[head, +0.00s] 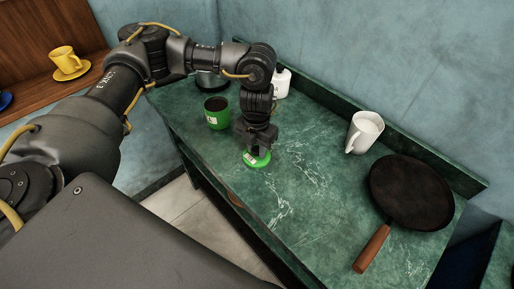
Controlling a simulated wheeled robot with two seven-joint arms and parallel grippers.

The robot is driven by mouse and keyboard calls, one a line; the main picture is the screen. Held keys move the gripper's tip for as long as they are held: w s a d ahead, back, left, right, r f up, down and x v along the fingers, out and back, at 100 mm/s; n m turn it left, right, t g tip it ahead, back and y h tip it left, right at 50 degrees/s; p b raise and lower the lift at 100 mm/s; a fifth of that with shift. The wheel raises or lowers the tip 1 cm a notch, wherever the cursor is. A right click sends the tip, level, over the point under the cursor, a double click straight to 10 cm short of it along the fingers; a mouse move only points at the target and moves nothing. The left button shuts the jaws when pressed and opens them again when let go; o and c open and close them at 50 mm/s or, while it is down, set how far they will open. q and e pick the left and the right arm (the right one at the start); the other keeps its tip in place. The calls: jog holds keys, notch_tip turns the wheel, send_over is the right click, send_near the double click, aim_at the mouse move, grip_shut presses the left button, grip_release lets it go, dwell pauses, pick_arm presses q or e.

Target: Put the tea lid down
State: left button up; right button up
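The green tea lid (259,162) is at the green marble counter's surface, near its front edge. My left gripper (254,150) points down over the lid from above, with its fingers at the lid's top. The fingers are small and dark here, so I cannot tell if they are closed on it. The open green tea tin (217,113), with dark contents, stands upright just left of the gripper. My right gripper is not in view.
A white mug (364,132) stands at the back, right of the lid. A dark pan (410,192) with a wooden handle lies at the right. A white container (282,83) is partly hidden behind my arm. The counter (312,187) between lid and pan is clear.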

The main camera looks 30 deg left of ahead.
aim_at(256, 149)
pick_arm(q)
jog(key=o, duration=0.5)
jog(key=shift+c, duration=0.2)
jog(key=shift+r, duration=0.2)
jog(key=shift+w+r, duration=0.1)
jog(key=shift+r, duration=0.25)
notch_tip(256, 149, up, 11)
